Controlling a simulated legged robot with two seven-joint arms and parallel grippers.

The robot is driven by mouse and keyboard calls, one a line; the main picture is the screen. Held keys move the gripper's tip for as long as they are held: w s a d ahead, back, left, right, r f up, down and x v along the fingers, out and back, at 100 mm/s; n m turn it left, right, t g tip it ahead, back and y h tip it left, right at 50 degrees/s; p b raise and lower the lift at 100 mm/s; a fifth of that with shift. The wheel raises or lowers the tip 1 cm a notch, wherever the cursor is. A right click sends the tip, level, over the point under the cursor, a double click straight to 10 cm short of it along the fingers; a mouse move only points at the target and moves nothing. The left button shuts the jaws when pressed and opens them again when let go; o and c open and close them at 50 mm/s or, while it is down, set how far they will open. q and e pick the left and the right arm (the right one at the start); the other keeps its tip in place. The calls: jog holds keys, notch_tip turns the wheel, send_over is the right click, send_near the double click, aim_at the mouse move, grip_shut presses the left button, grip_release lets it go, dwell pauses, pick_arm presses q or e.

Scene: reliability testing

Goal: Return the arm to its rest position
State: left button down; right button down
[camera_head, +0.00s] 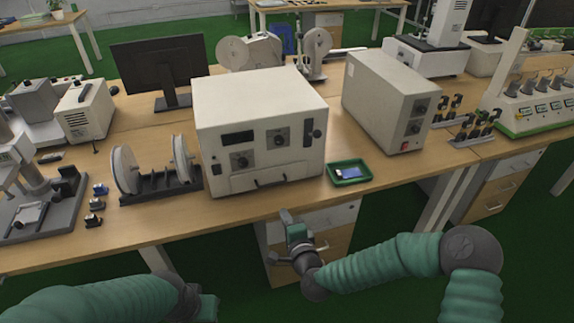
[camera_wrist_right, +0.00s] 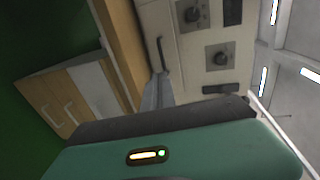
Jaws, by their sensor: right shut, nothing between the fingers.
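My right arm comes in from the lower right in the head view. Its gripper (camera_head: 287,220) is in front of the table's front edge, below the large white instrument, and is shut and empty. In the right wrist view the grey fingers (camera_wrist_right: 157,95) are together, with the instrument's front panel and the drawers behind them. My left arm lies along the bottom left of the head view. Its end (camera_head: 205,305) shows only partly at the bottom edge, and its fingers cannot be made out.
The large white instrument (camera_head: 262,125) stands near the table's (camera_head: 245,209) front edge. A green tray (camera_head: 349,183) with a small device lies to its right. Drawers (camera_head: 335,219) are under the table. A rack with two discs (camera_head: 160,189) stands to the left. Green floor in front is free.

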jog(key=s+d+r+n+g+h+p, duration=0.1)
jog(key=s+d+r+n+g+p, duration=0.1)
jog(key=s+d, duration=0.5)
jog(key=s+d+r+n+g+h+p, duration=0.2)
jog(key=s+d+n+g, duration=0.4)
jog(key=s, duration=0.5)
jog(key=s+d+r+n+g+h+p, duration=0.1)
jog(key=s+d+r+n+g+p, duration=0.3)
jog(key=s+d+n+p, duration=0.2)
jog(key=s+d, duration=0.2)
jog(key=s, duration=0.1)
jog(key=shift+d+r+h, duration=0.15)
jog(key=shift+d+h, duration=0.05)
jog(key=shift+h, duration=0.2)
jog(key=shift+s+a+r, duration=0.1)
jog(key=shift+a, duration=0.1)
jog(key=shift+d, duration=0.1)
